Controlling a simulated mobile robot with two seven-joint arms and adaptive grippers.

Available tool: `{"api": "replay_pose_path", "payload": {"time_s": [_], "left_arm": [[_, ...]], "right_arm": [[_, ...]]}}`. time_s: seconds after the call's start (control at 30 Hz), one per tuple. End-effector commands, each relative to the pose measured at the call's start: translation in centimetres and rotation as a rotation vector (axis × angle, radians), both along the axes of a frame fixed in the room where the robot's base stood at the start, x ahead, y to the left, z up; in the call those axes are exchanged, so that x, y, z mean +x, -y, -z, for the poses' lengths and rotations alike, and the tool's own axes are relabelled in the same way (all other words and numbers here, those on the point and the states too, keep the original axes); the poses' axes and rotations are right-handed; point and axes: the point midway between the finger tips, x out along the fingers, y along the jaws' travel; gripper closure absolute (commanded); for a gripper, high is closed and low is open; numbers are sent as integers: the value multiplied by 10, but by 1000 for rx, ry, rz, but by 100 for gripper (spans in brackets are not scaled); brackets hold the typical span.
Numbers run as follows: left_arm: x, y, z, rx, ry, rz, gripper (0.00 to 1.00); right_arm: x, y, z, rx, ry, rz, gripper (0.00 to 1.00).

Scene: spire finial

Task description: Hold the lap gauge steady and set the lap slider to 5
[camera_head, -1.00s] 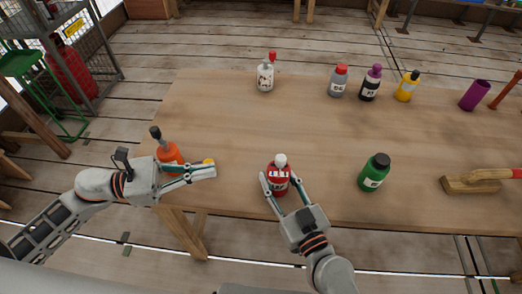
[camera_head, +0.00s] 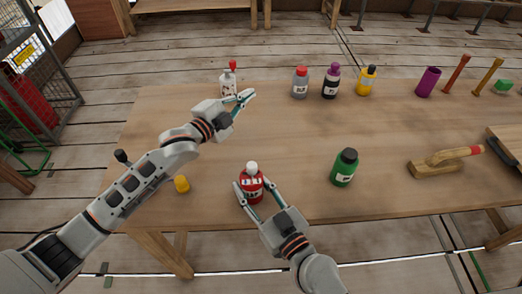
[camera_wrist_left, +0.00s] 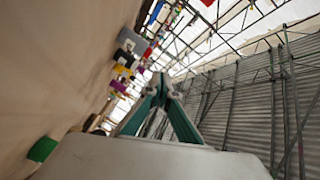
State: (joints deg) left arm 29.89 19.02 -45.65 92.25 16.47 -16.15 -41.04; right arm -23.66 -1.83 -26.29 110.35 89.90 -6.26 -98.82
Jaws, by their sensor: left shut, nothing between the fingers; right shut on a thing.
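I cannot pick out a lap gauge or a lap slider with certainty in either view. My right gripper (camera_head: 253,186) is shut around a red bottle (camera_head: 251,193) with a white cap, which stands upright near the table's front edge. My left gripper (camera_head: 247,97) is shut and empty, over the back left of the table. Its fingertips are just right of a white bottle (camera_head: 227,86) with a red top, and I cannot tell if they touch it. In the left wrist view the fingertips (camera_wrist_left: 160,80) meet, with nothing between them.
A yellow cap-like piece (camera_head: 182,184) lies left of the red bottle. A green bottle (camera_head: 344,168) and a handled wooden tool (camera_head: 436,168) stand to the right. Grey (camera_head: 300,84), purple-capped (camera_head: 331,82) and yellow (camera_head: 366,81) bottles line the back. The table's middle is clear.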

Motion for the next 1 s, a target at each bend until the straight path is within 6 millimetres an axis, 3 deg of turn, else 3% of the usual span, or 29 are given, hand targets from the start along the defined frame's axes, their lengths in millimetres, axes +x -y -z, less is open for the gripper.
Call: {"api": "replay_pose_path", "payload": {"time_s": [0.1, 0.23, 0.5, 0.73, 1.0], "left_arm": [[10, 36, 11, -70, -232, 14, 100], [8, 72, 28, -112, -490, 19, 100], [-25, 128, 49, -90, -983, -35, 100], [-68, 144, 48, 23, -1323, -173, 100], [-114, 129, 19, 204, -1581, -446, 100]], "right_arm": [[-1, 0, 3, -2, -3, -1, 86], [-1, 0, 3, -2, -3, -1, 86], [-1, 0, 3, -2, -3, 0, 86], [-1, 0, 2, -2, -3, 0, 86], [-1, 0, 2, -2, -3, 0, 86]]}}
